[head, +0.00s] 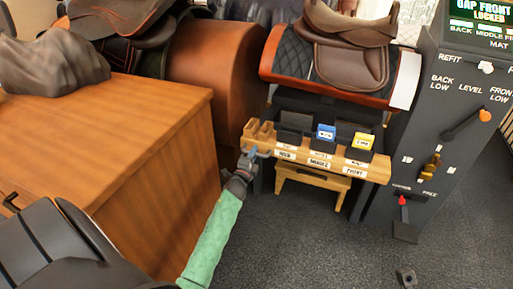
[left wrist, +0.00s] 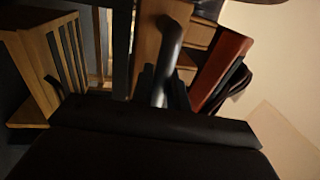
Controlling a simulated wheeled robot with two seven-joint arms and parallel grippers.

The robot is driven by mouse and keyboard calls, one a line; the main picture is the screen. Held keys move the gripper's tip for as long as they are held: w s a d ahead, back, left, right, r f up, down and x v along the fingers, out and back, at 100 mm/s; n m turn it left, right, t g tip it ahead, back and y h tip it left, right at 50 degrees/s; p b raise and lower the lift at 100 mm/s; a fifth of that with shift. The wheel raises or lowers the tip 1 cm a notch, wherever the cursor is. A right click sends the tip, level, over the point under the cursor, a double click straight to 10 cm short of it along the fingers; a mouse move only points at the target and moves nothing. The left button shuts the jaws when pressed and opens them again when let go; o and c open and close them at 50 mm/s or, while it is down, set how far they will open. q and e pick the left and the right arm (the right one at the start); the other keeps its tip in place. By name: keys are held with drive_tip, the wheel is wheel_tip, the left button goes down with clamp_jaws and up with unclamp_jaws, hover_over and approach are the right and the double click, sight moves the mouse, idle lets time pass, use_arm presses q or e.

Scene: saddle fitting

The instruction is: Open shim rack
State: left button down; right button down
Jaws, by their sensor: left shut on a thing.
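The shim rack (head: 318,161) is a wooden tray with white labels along its front and dark compartments behind them. A blue block (head: 325,132) stands in the middle compartment and a yellow block (head: 362,141) in the right one; the left one looks dark. My left gripper (head: 251,159) is at the rack's left end, shut on a dark bar-like handle. In the left wrist view the handle (left wrist: 168,62) shows as a dark rod, with wooden parts around it. The fingertips are small and partly hidden in the head view.
A wooden cabinet (head: 165,150) stands left of my left arm. A brown saddle (head: 350,50) rests on a stand above the rack. A dark control panel (head: 430,130) with levers stands at right. A wooden stool (head: 313,181) is under the rack. The floor in front is mostly clear.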

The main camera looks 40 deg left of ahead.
use_arm(q)
drive_tip(key=shift+v, duration=0.9)
drive_tip(key=shift+r, duration=0.1)
drive_tip(key=c, duration=1.4)
unclamp_jaws()
drive_tip(key=shift+c, duration=0.2)
drive_tip(key=shift+s, duration=0.1)
drive_tip(key=v, duration=0.7)
drive_tip(key=shift+s+d+p, duration=0.15)
drive_tip(key=shift+s+p, duration=0.2)
drive_tip(key=shift+p, duration=0.1)
